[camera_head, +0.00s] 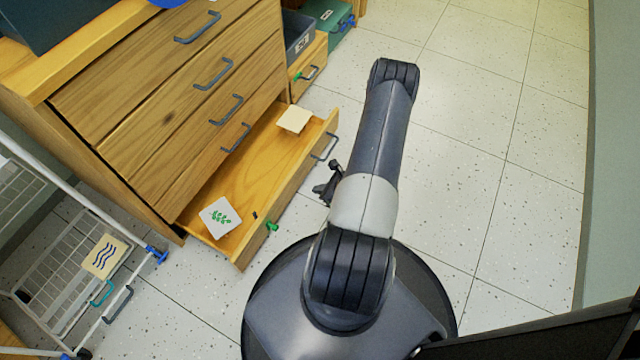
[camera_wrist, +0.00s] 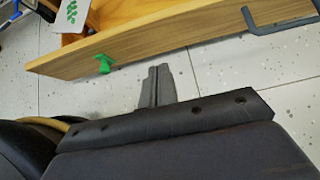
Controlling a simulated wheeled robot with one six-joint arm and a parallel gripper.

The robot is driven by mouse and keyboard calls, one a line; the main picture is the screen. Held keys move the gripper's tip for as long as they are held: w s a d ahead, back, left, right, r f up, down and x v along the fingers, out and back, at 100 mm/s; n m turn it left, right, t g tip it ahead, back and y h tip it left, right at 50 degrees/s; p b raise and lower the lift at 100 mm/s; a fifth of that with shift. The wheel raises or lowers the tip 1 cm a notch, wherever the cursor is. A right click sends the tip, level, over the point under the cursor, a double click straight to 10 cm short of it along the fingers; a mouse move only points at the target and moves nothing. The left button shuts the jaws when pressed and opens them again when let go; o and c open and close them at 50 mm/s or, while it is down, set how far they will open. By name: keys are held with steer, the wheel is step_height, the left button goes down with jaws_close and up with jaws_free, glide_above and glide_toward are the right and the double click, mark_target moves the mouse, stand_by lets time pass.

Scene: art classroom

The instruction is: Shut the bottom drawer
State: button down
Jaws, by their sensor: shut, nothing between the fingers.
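The bottom drawer (camera_head: 282,196) of the wooden chest (camera_head: 163,95) is pulled open. Its front panel, with a grey bar handle (camera_head: 325,147) and a green knob-like piece (camera_head: 272,226), faces my arm. A white card with a green leaf print (camera_head: 220,217) and a cream block (camera_head: 294,119) lie inside it. My gripper (camera_head: 325,190) is just outside the drawer front, partly hidden behind my arm. In the wrist view, my gripper (camera_wrist: 157,72) is shut and empty, its tips close below the drawer front (camera_wrist: 160,50); I cannot tell if they touch.
The upper drawers (camera_head: 215,90) are shut. A white wire rack (camera_head: 75,250) with a wave-pattern card (camera_head: 104,257) stands at left. A smaller wooden drawer unit (camera_head: 308,72) and a green case (camera_head: 325,18) stand behind the chest. The speckled tile floor (camera_head: 470,180) at right is clear.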

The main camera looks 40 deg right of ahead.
mark_target(287, 186)
steer(key=b+x, duration=0.1)
steer(key=x, duration=0.2)
steer(key=r+b+x, duration=0.1)
steer(key=x, duration=0.3)
steer(key=w+b+x, duration=0.1)
steer(key=x, duration=0.2)
steer(key=shift+w+a, duration=0.2)
steer(key=shift+a, duration=0.2)
steer(key=shift+w+a+r, duration=0.15)
steer(key=shift+w+a, duration=0.05)
steer(key=shift+w, duration=0.35)
